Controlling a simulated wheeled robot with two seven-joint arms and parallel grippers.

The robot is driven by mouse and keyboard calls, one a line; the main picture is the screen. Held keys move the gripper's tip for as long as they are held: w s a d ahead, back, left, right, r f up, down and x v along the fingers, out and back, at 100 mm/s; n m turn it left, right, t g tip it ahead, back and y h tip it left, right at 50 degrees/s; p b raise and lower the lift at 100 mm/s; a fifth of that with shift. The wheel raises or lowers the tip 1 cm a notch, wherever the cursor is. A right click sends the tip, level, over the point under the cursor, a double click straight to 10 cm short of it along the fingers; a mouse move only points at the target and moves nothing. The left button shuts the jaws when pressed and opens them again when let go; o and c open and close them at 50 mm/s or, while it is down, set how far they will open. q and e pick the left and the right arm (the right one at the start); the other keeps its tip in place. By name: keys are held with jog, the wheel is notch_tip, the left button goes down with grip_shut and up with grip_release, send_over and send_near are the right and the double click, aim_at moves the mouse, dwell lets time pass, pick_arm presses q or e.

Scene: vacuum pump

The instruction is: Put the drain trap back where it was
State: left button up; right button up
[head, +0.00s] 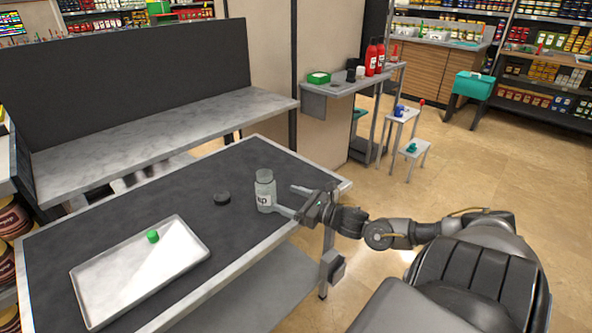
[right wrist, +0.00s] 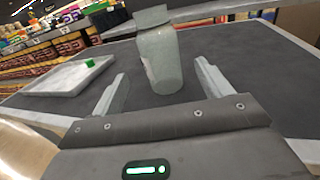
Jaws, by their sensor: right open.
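The drain trap, a greyish see-through jar (head: 265,191) with a white label, stands upright on the dark table top near its right end. It also shows in the right wrist view (right wrist: 161,60), standing between the two finger lines. My right gripper (head: 284,198) is open, low over the table, with its fingers pointing at the jar from the right. The fingertips (right wrist: 161,78) lie either side of the jar's lower part; I cannot tell whether either touches it. My left gripper is not in view.
A pale tray (head: 112,284) holding a green cap (head: 153,236) lies at the front left. A raised marble shelf (head: 130,124) runs along the back. The table around the disc is clear.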

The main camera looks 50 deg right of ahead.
jog(key=shift+v, duration=0.9)
jog(key=shift+r, duration=0.1)
